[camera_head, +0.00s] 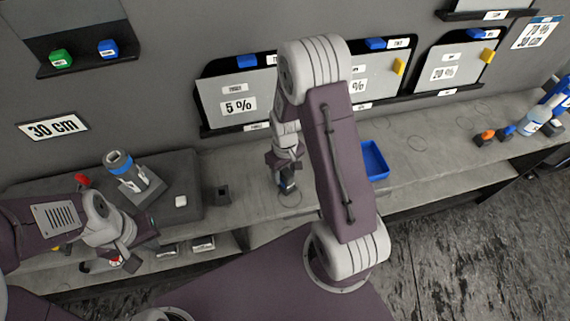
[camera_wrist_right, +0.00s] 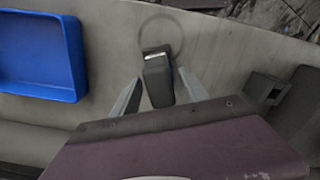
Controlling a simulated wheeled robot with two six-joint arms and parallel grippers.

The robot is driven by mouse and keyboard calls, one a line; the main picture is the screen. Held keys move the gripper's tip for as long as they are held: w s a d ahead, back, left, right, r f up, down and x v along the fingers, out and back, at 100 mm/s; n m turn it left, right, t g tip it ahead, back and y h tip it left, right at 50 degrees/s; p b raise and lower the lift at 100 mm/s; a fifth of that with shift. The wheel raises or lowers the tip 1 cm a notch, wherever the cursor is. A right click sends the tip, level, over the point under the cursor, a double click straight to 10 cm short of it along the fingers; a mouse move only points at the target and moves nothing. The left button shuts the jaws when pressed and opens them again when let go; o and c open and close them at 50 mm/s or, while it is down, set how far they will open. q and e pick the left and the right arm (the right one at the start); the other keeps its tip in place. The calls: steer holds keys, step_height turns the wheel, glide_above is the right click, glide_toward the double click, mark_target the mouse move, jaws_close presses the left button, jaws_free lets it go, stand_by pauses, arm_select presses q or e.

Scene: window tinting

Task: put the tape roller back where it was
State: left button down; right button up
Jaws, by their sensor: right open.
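A small dark grey tool, which seems to be the tape roller (camera_wrist_right: 158,78), stands on the grey counter at a thin drawn circle in the right wrist view. My right gripper (camera_wrist_right: 160,98) is open, with one finger on each side of the tool and visible gaps between. In the head view, my right gripper (camera_head: 287,178) points down at the counter, and the tool is mostly hidden below it. My left gripper (camera_head: 128,245) is low at the left by the counter edge; its fingers are too unclear to read.
A blue tray (camera_head: 375,160) lies right of my right arm. A small black holder (camera_head: 222,195) stands left of the right gripper. A dark mat (camera_head: 185,165) bears a grey and blue device (camera_head: 122,168). Bottles (camera_head: 535,118) stand far right; the counter between has empty circles.

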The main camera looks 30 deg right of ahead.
step_height(320, 180, up, 11)
steer(key=shift+f, duration=0.1)
steer(key=s+a+m+t, duration=0.1)
steer(key=s+a, duration=0.3)
steer(key=s, duration=0.4)
steer(key=shift+s+a+m, duration=0.25)
steer(key=shift+a+m, duration=0.15)
steer(key=shift+m, duration=0.1)
steer(key=shift+s, duration=0.1)
stand_by(0.4)
